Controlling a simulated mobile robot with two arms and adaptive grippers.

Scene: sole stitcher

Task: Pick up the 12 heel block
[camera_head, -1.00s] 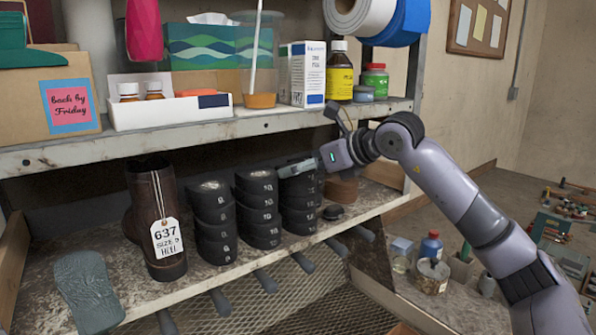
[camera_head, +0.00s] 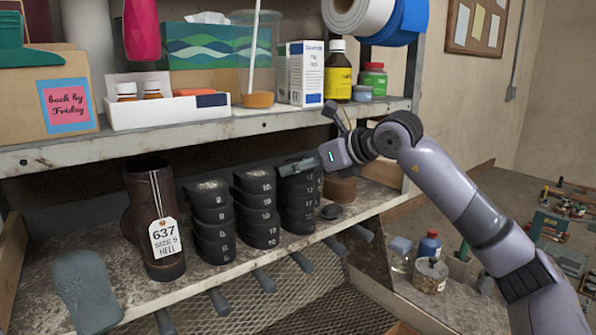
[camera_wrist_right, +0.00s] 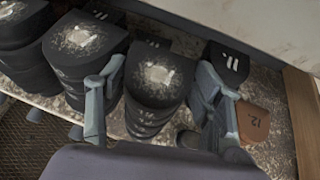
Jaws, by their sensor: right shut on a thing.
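Three stacks of black numbered heel blocks stand on the lower shelf: a left stack (camera_head: 213,225), a middle stack (camera_head: 258,210) and a right stack (camera_head: 298,205). My right gripper (camera_head: 290,166) is at the top of the right stack. In the right wrist view its two fingers (camera_wrist_right: 158,100) are on either side of that stack's top black block (camera_wrist_right: 156,78), shut on it; I cannot read this block's number. A brown block marked 12 (camera_wrist_right: 256,122) lies to the right, beside a black block marked 11 (camera_wrist_right: 228,62). The brown block also shows in the head view (camera_head: 341,188). My left gripper is not in view.
A dark boot with a tag (camera_head: 155,220) and a grey sole (camera_head: 86,288) are left of the stacks. The loaded upper shelf (camera_head: 230,125) hangs close above the gripper. A small round black piece (camera_head: 332,211) lies near the front edge.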

